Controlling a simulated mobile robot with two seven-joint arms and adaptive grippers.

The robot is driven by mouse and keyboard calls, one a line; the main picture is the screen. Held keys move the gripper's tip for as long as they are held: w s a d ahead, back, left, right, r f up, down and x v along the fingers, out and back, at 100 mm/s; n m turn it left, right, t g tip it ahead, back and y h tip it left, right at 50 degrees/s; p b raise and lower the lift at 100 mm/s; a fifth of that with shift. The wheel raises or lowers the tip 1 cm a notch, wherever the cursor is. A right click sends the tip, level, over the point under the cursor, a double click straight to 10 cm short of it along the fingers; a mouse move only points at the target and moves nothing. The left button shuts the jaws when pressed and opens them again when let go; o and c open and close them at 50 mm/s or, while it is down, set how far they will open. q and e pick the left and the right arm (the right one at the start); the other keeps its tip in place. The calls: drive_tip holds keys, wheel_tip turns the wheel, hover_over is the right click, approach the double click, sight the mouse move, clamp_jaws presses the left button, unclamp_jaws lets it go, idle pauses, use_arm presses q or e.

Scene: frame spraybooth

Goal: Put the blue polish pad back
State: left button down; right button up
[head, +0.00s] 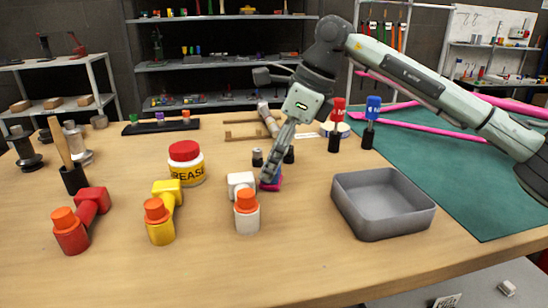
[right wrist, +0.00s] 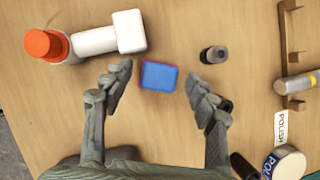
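The blue polish pad (right wrist: 159,75), with a pinkish-red edge, lies on the wooden table; in the head view only a little of it (head: 271,184) shows below my right gripper (head: 272,170). In the right wrist view my right gripper (right wrist: 158,82) is open, with one finger on each side of the pad and a gap to each. A white label reading POLISH (right wrist: 280,128) lies on the table to the right, next to a round tin (right wrist: 285,164). My left gripper is not in view.
A grey tray (head: 382,205) sits to the right, a grease tub (head: 186,165) to the left.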

drive_tip(key=v, duration=1.2)
drive_tip(key=shift+s, duration=0.1)
